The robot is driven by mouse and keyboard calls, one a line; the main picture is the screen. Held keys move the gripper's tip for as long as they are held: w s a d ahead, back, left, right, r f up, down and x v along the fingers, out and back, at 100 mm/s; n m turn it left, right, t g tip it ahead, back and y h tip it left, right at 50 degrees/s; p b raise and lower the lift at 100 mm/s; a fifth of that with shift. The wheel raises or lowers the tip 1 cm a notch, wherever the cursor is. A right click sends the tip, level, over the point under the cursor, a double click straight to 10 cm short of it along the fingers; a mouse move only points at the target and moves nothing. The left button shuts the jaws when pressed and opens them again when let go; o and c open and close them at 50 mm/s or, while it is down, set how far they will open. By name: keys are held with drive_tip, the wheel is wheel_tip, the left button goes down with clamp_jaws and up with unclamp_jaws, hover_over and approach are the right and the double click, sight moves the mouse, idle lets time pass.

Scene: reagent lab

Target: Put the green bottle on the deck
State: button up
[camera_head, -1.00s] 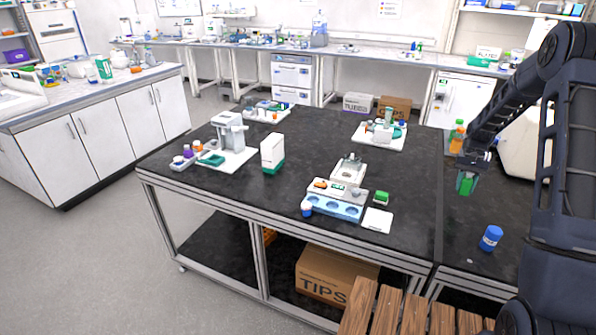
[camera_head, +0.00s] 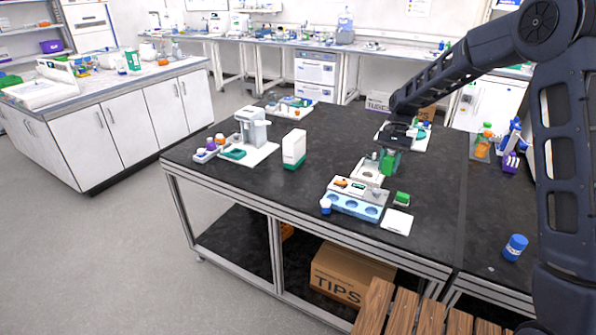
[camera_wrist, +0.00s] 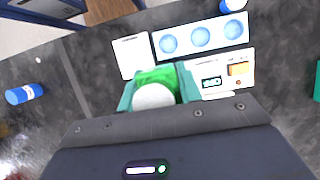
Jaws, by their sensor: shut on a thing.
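The green bottle (camera_head: 388,163) hangs in my gripper (camera_head: 389,155), above the dark bench behind the deck unit. In the wrist view its round white top (camera_wrist: 155,97) shows between the teal fingertips, which are shut on it. A bright green patch lies just beyond; I cannot tell whether it is the bottle or the green block beneath. What looks like the deck, a pale blue and white unit (camera_head: 346,205) with three round wells, sits near the front edge. The wells look empty. It also shows in the wrist view (camera_wrist: 185,41), apart from the bottle.
A white and green box (camera_head: 294,149) is to the left. A blue jar (camera_head: 515,247) lies on the right bench.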

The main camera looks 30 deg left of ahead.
drive_tip(key=s+a+r, duration=0.3)
drive_tip(key=s+a, duration=0.7)
drive_tip(key=s, duration=0.1)
drive_tip(key=f, duration=1.9)
drive_tip(key=shift+d+f, duration=0.25)
drive_tip(key=shift+f, duration=0.1)
drive_tip(key=o, duration=1.1)
drive_tip(key=v, duration=1.2)
drive_tip(key=shift+w, duration=0.1)
